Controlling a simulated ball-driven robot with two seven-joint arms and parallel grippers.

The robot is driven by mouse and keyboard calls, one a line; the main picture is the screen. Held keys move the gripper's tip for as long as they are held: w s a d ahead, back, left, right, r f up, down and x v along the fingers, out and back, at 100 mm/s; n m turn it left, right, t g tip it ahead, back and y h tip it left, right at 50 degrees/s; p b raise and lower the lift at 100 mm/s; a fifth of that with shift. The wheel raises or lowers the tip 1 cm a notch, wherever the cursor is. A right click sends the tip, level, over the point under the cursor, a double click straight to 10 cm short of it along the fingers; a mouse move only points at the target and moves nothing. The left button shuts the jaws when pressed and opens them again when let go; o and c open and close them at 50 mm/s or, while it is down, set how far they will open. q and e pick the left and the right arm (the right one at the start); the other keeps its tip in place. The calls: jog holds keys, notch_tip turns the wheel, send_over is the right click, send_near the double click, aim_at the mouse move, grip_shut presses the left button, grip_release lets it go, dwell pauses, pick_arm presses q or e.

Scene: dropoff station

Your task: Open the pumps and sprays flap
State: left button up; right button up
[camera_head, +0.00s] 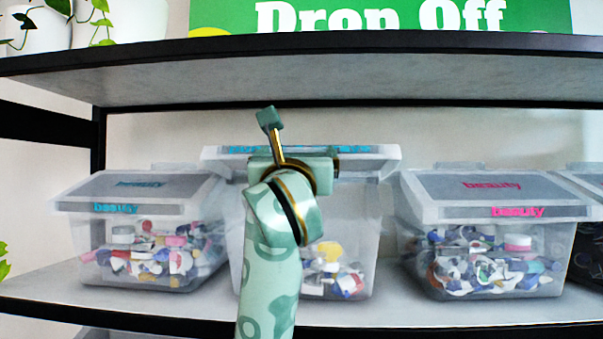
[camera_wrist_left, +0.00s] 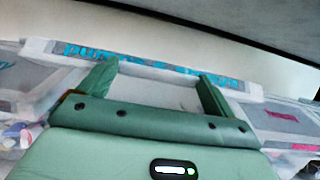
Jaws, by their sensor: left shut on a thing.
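The pumps and sprays bin (camera_head: 345,225) is the clear middle bin on the shelf. Its flap (camera_head: 375,160) has teal lettering and sits higher than the front edges of the neighbouring lids, seen nearly edge-on, so it looks partly raised. The flap also shows in the left wrist view (camera_wrist_left: 150,66), where its teal text is partly readable. My left gripper (camera_head: 295,160) is at the flap's front, covering part of its label. In the left wrist view my left gripper (camera_wrist_left: 155,76) has its fingers set apart, shut on the flap; the contact itself is hard to see. My right gripper is out of view.
A bin (camera_head: 150,250) with teal lettering stands left, and a pink-lettered beauty bin (camera_head: 480,260) stands right, both lidded. An upper shelf (camera_head: 300,75) hangs above the flap. Potted plants (camera_head: 120,22) stand at upper left.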

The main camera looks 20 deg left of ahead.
pick_arm(q)
jog(key=r, duration=0.3)
jog(key=w+r, duration=0.1)
jog(key=r, duration=0.1)
jog(key=shift+r, duration=0.2)
jog(key=shift+w+a+r+g+p, duration=0.1)
jog(key=shift+w+r+g+p, duration=0.1)
jog(key=shift+r+g+p, duration=0.25)
jog(key=shift+w+r+g, duration=0.25)
jog(key=shift+r, duration=0.05)
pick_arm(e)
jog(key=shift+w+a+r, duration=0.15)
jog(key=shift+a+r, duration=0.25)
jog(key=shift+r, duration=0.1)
